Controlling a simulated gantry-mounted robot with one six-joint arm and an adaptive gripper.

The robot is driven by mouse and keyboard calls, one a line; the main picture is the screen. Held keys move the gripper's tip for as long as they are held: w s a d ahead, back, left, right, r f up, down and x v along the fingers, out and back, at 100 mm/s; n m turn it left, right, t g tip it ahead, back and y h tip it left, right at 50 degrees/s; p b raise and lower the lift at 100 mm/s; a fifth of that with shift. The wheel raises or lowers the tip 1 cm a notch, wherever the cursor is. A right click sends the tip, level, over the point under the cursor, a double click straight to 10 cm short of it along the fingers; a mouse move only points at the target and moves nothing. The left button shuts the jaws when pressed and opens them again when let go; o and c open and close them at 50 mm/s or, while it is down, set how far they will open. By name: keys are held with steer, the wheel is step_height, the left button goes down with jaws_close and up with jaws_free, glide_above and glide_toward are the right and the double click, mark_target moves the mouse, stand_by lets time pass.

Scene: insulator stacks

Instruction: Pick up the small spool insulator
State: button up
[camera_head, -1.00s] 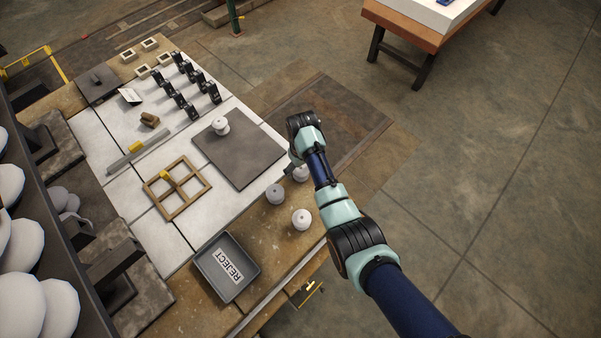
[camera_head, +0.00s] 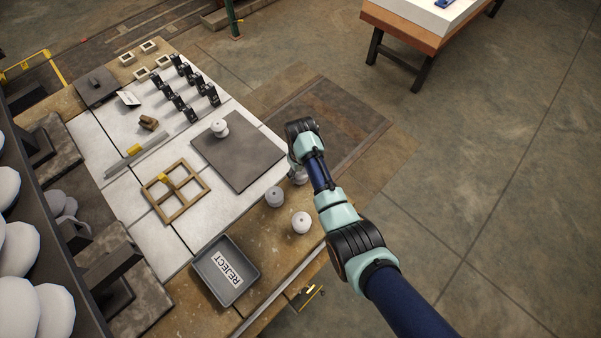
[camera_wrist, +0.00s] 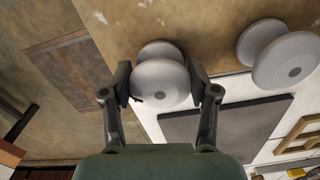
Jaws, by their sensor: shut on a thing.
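A small white spool insulator (camera_wrist: 160,84) is between the two fingers of my gripper (camera_wrist: 163,90) in the wrist view, with a finger against each side. My gripper is shut on it. In the head view this insulator (camera_head: 299,177) is partly hidden by my arm, near the right edge of the bench; I cannot tell whether it touches the bench top. A grey spool insulator (camera_head: 275,197) stands just left of it, and a white one (camera_head: 301,222) stands in front. Another white insulator (camera_head: 220,128) stands on the dark square plate (camera_head: 238,160).
A grey tray marked REJECT (camera_head: 252,271) lies at the front of the bench. A wooden divided frame (camera_head: 207,188) and rows of black clamps (camera_head: 178,101) are further left.

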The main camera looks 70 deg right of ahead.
step_height(320, 180, up, 20)
steer(key=p, duration=0.7)
steer(key=shift+p, duration=0.35)
